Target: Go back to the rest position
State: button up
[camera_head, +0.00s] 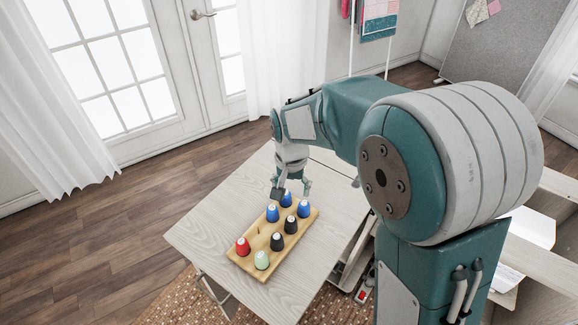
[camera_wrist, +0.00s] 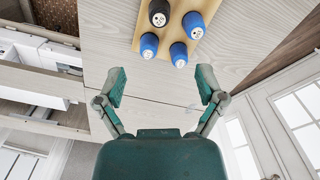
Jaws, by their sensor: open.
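My gripper (camera_head: 291,190) is open and empty above the far part of a light wooden table (camera_head: 205,237). It also shows in the wrist view (camera_wrist: 160,88), its two fingers spread apart with bare tabletop between them. A wooden board (camera_head: 244,259) on the table holds several spools: a red one (camera_head: 242,246), a mint one (camera_head: 262,260), dark ones (camera_head: 277,241) and blue ones (camera_head: 304,209). The gripper is just beyond the far end of the board, close to the blue spools. I cannot tell whether it touches anything. My arm reaches across from the right.
Open drawers (camera_wrist: 35,80) show beside the table, with white papers (camera_head: 530,228) at the right. A small red-and-white item (camera_head: 365,291) lies low beside the table. A patterned rug (camera_head: 165,305) lies below. White curtains (camera_head: 58,120) and glazed doors stand behind; the wooden floor at left is clear.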

jog(key=s+d+r+n+t, duration=0.1)
jog(key=s+d+r+t, duration=0.1)
jog(key=s+d+r, duration=0.4)
jog(key=s+d+r+n+t, duration=0.2)
jog(key=s+d+r, duration=0.4)
jog(key=s, duration=0.7)
notch_tip(320, 180, up, 2)
jog(key=shift+d+r+t, duration=0.2)
jog(key=shift+d+t, duration=0.1)
jog(key=shift+t, duration=0.5)
